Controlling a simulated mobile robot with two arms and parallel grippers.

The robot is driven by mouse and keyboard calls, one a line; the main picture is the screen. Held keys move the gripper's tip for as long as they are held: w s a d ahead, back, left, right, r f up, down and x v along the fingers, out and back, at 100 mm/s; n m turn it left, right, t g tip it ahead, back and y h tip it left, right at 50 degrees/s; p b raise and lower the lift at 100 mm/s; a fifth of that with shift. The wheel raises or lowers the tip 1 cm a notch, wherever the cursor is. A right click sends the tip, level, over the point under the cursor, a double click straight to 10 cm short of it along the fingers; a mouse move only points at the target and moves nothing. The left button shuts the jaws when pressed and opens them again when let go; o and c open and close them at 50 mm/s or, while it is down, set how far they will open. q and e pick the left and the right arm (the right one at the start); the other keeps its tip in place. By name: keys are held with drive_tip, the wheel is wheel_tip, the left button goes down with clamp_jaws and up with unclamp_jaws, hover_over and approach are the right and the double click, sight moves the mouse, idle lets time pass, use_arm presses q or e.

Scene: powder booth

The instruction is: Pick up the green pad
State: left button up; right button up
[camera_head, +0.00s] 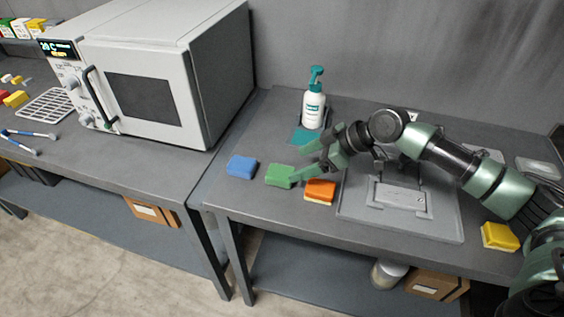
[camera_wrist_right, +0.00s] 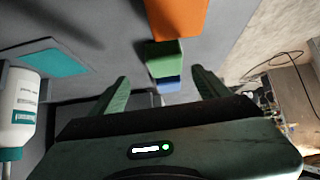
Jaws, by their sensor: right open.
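The green pad (camera_head: 279,175) lies on the right-hand table between a blue pad and an orange pad. My right gripper (camera_head: 304,162) is open and empty, with its fingers just to the right of the green pad and partly overlapping its right edge. In the right wrist view the green pad (camera_wrist_right: 164,58) shows ahead, between the lines of the two spread fingers. I cannot tell whether a finger touches it. My left gripper is not in view.
The blue pad (camera_head: 241,167) lies left of the green pad, the orange pad (camera_head: 320,191) close on its right. A grey panel (camera_head: 355,214) lies under my right arm. A yellow pad (camera_head: 499,237) lies far right.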

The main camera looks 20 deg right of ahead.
sight(281, 172)
drive_tip(key=shift+w+a+f, duration=0.2)
drive_tip(key=shift+a, duration=0.05)
drive_tip(key=shift+w+a+f+p, duration=0.1)
drive_tip(key=shift+a+f+p, duration=0.25)
drive_tip(key=shift+a, duration=0.25)
drive_tip(key=shift+w+a+f+p, duration=0.1)
drive_tip(key=shift+a+f+p, duration=0.15)
drive_tip(key=shift+a+p, duration=0.25)
drive_tip(key=p+x, duration=0.1)
drive_tip(key=x, duration=0.3)
drive_tip(key=shift+w+a+f, duration=0.1)
drive_tip(key=shift+f, duration=0.05)
drive_tip(key=c, duration=1.2)
drive_tip(key=shift+c, duration=1.2)
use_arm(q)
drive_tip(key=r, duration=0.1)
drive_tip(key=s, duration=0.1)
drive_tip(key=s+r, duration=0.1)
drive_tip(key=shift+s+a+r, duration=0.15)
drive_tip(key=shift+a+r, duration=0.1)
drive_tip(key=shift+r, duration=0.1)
